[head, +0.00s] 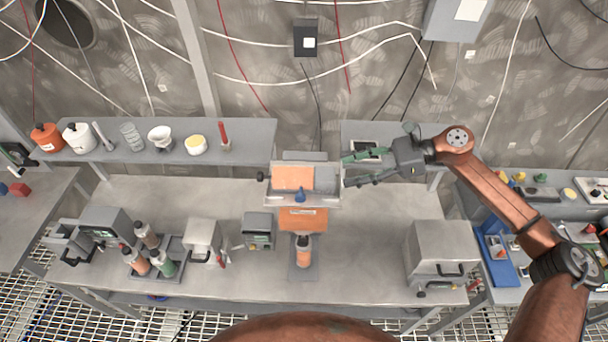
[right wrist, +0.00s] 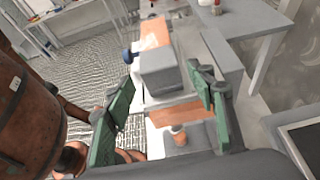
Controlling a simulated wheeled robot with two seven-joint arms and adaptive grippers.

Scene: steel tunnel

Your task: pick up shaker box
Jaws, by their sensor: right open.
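In the right wrist view the grey box (right wrist: 170,72) shows ahead, between the lines of the open fingers (right wrist: 163,78). Nothing is held. I cannot tell the exact gap. My left gripper is not in view.
An orange-capped bottle (head: 303,250) stands in front of the stand. A small grey device (head: 257,231) is to its left, a large grey case (head: 440,255) to the right. A raised shelf (head: 240,135) holds jars behind. The bench between stand and case is clear.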

